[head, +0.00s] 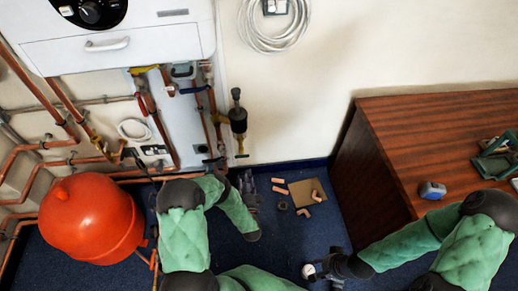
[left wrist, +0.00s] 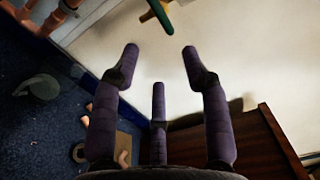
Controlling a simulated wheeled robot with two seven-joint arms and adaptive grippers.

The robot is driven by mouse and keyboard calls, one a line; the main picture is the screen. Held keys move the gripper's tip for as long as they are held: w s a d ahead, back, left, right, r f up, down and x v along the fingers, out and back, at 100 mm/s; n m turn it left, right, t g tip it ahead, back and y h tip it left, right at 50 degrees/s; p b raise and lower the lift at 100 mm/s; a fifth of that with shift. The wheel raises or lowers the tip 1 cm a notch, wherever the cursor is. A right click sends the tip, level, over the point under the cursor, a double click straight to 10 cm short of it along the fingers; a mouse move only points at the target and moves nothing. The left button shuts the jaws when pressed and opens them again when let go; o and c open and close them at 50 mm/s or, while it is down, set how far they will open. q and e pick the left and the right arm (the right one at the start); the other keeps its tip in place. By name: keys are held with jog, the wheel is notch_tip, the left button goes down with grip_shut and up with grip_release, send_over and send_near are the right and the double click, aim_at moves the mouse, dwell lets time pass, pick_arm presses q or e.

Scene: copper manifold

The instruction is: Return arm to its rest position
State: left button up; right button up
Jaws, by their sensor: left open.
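My left gripper (head: 248,180) is above the blue floor near the wall, below the dark valve assembly (head: 238,120) and left of loose copper pieces. In the left wrist view its purple-black fingers (left wrist: 160,60) are spread apart with nothing between them. My left arm is bent, with its green padded links folded at the bottom centre. My right gripper (head: 326,268) is low over the floor at the bottom, left of the desk. A small white round dial (head: 308,270) shows at its tip. I cannot tell whether the fingers hold it.
A red round tank (head: 90,218) and copper pipes stand at the left, under a white boiler (head: 120,45). Copper fittings (head: 278,190) and a cardboard square (head: 307,192) lie on the floor. A wooden desk (head: 430,135) with a blue tape measure (head: 432,190) fills the right.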

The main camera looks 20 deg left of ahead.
pick_arm(q)
jog(key=s+d+n+g+h+p, duration=0.1)
jog(key=d+n+g+h+p, duration=0.3)
jog(key=d+n+g+h, duration=0.45)
jog(key=s+d+r+n+g+h+p, duration=0.1)
jog(key=s+d+r+n+g, duration=0.1)
jog(key=s+d+r, duration=0.2)
jog(key=s+d+r+n+g+h+p, duration=0.1)
jog(key=s+d+r, duration=0.3)
jog(key=s, duration=0.6)
jog(key=s+d+r+n+g+h+p, duration=0.1)
jog(key=s+d+r+n+g+h, duration=0.1)
jog(key=s, duration=0.5)
notch_tip(320, 180, up, 2)
jog(key=shift+s+d+r+n+g+h, duration=0.1)
jog(key=shift+s+d+n+g+h, duration=0.3)
jog(key=shift+d+n+g, duration=0.55)
